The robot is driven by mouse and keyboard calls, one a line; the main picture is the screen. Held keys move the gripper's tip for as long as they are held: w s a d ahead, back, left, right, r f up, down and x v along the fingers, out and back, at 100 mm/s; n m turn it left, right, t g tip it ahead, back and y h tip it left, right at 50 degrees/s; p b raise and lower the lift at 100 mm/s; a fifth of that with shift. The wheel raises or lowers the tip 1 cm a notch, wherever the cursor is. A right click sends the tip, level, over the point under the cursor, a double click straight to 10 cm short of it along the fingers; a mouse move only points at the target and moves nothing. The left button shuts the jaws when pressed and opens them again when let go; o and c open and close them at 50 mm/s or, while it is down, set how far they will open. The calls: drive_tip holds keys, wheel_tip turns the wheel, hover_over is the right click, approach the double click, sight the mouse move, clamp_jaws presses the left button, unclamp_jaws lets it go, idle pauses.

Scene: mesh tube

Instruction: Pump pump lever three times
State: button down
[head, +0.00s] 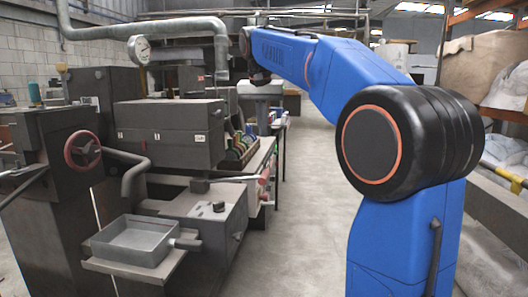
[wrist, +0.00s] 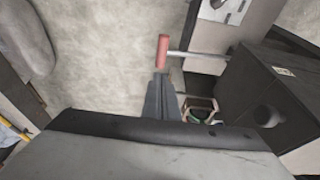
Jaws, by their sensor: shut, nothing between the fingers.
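The pump lever shows in the wrist view as a metal rod with a red grip (wrist: 163,52) at its end, reaching left from a dark machine. In the head view, a rod with a red tip (head: 264,175), which looks like the same lever, sticks out at the right side of the machine. My gripper (wrist: 160,82) is shut and empty. Its dark fingers point up the picture, with their tips just below the red grip in the wrist view. I cannot tell whether they touch it. In the head view the fingers are not clearly visible.
A dark machine block (wrist: 270,105) stands right of the fingers in the wrist view. The head view shows a machine with a red-rimmed handwheel (head: 82,149), a grey tray (head: 135,240) and a gauge (head: 139,50). Open concrete floor (head: 305,190) lies right of the machine.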

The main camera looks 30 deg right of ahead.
hover_over(265, 173)
drive_tip(key=s, duration=0.1)
drive_tip(key=f, duration=1.1)
drive_tip(key=shift+s+a+f, duration=0.1)
drive_tip(key=shift+a+f, duration=0.15)
drive_tip(key=shift+a, duration=0.1)
drive_tip(key=shift+f, duration=0.85)
drive_tip(key=shift+f, duration=0.1)
